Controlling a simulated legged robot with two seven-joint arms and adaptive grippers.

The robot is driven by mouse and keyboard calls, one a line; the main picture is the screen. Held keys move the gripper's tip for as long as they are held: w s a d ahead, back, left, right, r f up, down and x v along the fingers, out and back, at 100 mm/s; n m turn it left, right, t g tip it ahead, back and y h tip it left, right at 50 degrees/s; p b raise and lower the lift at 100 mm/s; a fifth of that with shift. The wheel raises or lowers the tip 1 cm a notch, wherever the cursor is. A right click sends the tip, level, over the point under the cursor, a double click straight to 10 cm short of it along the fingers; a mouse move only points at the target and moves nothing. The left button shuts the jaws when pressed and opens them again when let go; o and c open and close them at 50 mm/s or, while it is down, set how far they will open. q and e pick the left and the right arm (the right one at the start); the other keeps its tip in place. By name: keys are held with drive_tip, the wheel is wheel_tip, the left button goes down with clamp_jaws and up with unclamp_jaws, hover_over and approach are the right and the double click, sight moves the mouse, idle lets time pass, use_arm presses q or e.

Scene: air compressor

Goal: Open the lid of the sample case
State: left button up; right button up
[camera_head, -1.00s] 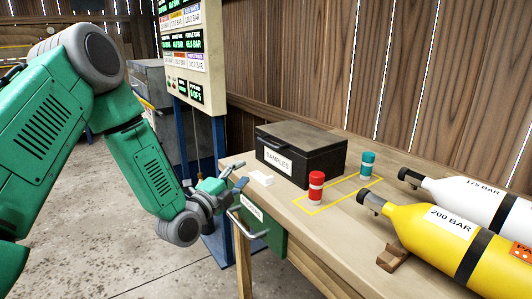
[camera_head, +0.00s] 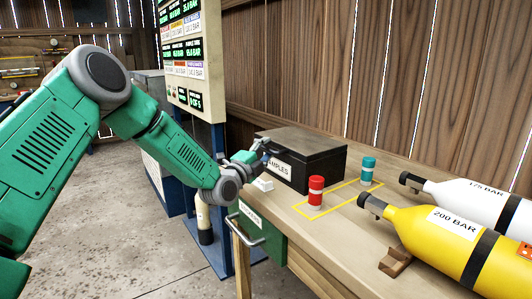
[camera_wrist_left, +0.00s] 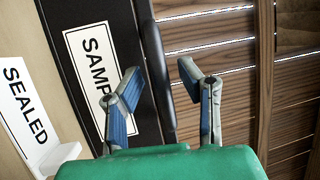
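The sample case (camera_head: 318,169) is a black box with a white SAMPLES label and a brownish lid top, and its lid is closed. It stands at the back of the workbench. My left gripper (camera_head: 265,158) is at the case's left front corner and hides part of the label. In the left wrist view the fingers of my left gripper (camera_wrist_left: 162,92) are spread apart, with the dark lid edge (camera_wrist_left: 157,75) between them. I cannot tell whether they touch it. The SAMPLES label (camera_wrist_left: 92,75) shows beside the left finger. My right gripper is not in view.
A white SEALED sign (camera_head: 263,184) stands in front of the case. A red canister (camera_head: 316,192) and a teal canister (camera_head: 367,169) stand by a yellow outline. Yellow (camera_head: 430,228) and white (camera_head: 465,195) gas cylinders lie at right. A panel (camera_head: 190,65) stands behind my left arm.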

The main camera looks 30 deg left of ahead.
use_arm(q)
drive_tip(key=shift+w, duration=0.1)
clamp_jaws()
